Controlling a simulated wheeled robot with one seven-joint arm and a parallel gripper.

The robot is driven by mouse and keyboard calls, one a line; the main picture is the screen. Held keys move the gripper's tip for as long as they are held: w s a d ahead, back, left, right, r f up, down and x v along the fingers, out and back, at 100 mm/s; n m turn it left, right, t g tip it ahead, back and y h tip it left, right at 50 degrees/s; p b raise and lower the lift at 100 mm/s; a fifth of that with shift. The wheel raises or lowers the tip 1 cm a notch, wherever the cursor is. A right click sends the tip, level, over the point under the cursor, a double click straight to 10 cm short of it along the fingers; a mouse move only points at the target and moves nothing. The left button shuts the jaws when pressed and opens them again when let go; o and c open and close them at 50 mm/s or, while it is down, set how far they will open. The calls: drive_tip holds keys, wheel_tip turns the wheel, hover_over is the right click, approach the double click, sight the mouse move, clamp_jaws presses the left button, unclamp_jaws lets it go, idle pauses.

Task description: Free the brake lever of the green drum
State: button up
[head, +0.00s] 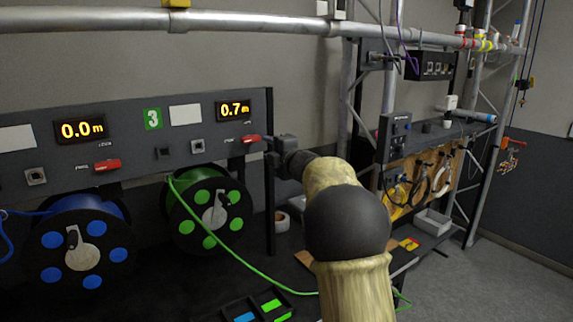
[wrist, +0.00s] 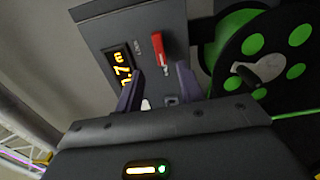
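The green drum (head: 183,222) is a black reel with green discs and a pale hub with a crank, below the grey panel. It also shows at the right of the wrist view (wrist: 305,58). Its brake lever (head: 250,138) is red and lies about level on the panel, right of a small FREE label. In the wrist view the lever (wrist: 157,48) lies just beyond the gap between my fingers, apart from them. My gripper (wrist: 158,88) is open and empty, facing the panel. In the head view it is at the panel's right end, its fingers mostly hidden.
The grey panel (head: 190,112) carries a 0.7 m display (head: 235,109) above this lever. A blue drum (head: 78,250) with its own red lever (head: 107,165) is at left. Green cable (head: 240,262) runs across the dark bench past a small tray (head: 257,307). A truss frame stands at right.

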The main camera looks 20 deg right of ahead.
drive_tip(key=b+v, duration=0.1)
drive_tip(key=v, duration=0.7)
drive_tip(key=shift+s+b, duration=0.2)
drive_tip(key=shift+b, duration=0.15)
drive_tip(key=shift+d+r, duration=0.1)
drive_tip(key=s+f+m+g+h+p, duration=0.65)
drive_tip(key=s+f+m, duration=0.55)
drive_tip(key=f+m, duration=0.3)
drive_tip(key=s+a+f+m+g, duration=0.2)
drive_tip(key=s+f, duration=0.1)
drive_tip(key=s, duration=0.4)
drive_tip(key=s+a+f+m+g+p, duration=0.1)
drive_tip(key=s+f+m+g, duration=0.1)
drive_tip(key=s, duration=0.5)
drive_tip(key=s+a+f+m+g+p, duration=0.1)
drive_tip(key=s+a+f+m+g, duration=0.1)
drive_tip(key=s+f+g, duration=0.2)
drive_tip(key=s+f+y, duration=0.1)
drive_tip(key=s, duration=0.2)
drive_tip(key=shift+s+a+m, duration=0.35)
drive_tip(key=shift+m, duration=0.05)
